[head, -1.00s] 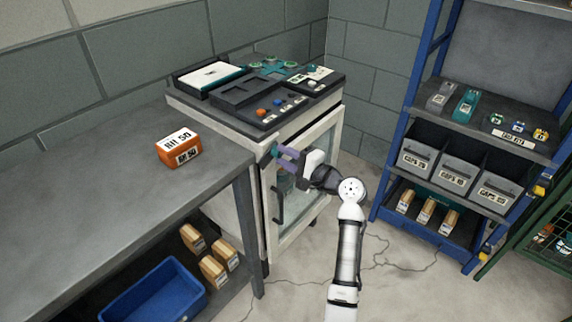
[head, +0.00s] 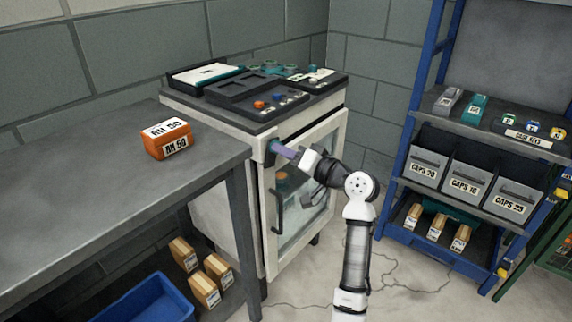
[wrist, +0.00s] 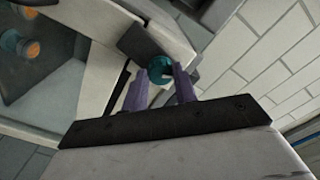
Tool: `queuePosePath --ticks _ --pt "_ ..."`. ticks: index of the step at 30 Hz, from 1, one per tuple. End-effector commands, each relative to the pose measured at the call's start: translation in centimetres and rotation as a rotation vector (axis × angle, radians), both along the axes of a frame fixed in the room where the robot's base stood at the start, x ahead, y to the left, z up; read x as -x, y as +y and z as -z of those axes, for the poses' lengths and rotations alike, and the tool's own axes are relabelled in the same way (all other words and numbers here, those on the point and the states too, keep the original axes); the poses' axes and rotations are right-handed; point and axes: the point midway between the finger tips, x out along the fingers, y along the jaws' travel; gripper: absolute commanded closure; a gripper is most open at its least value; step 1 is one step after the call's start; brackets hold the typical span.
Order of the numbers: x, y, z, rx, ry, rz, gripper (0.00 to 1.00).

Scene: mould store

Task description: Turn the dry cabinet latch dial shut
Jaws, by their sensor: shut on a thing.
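The dry cabinet (head: 258,205) is a white-framed box with a glass door (head: 300,190) and a dark upright handle (head: 277,212). The teal latch dial (head: 272,147) is at the upper left of the door front. It also shows in the wrist view (wrist: 159,70) against a dark block. My gripper (head: 280,150) reaches it from the right, and its purple fingers (wrist: 160,80) are closed on either side of the dial. The fingers hide part of the dial, and I cannot read its exact angle.
A grey bench (head: 85,180) with an orange RH 50 box (head: 166,140) stands left of the cabinet. Black trays (head: 255,93) lie on the cabinet top. A blue shelf rack (head: 400,165) with bins stands right. Open floor lies in front, with a thin cable (head: 395,285).

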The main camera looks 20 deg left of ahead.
Motion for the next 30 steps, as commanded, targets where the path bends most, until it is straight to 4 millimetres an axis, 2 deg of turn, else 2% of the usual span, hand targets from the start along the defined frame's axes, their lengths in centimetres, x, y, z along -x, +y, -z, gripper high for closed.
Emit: queuePosePath --ticks 1,12,30 --pt "0.07 0.07 0.6 0.014 -0.033 -0.004 0.95" --pt "-0.02 -0.01 0.37 0.082 -0.221 -0.003 0.95" --pt "-0.04 -0.01 0.14 0.101 -0.272 -0.002 0.95"
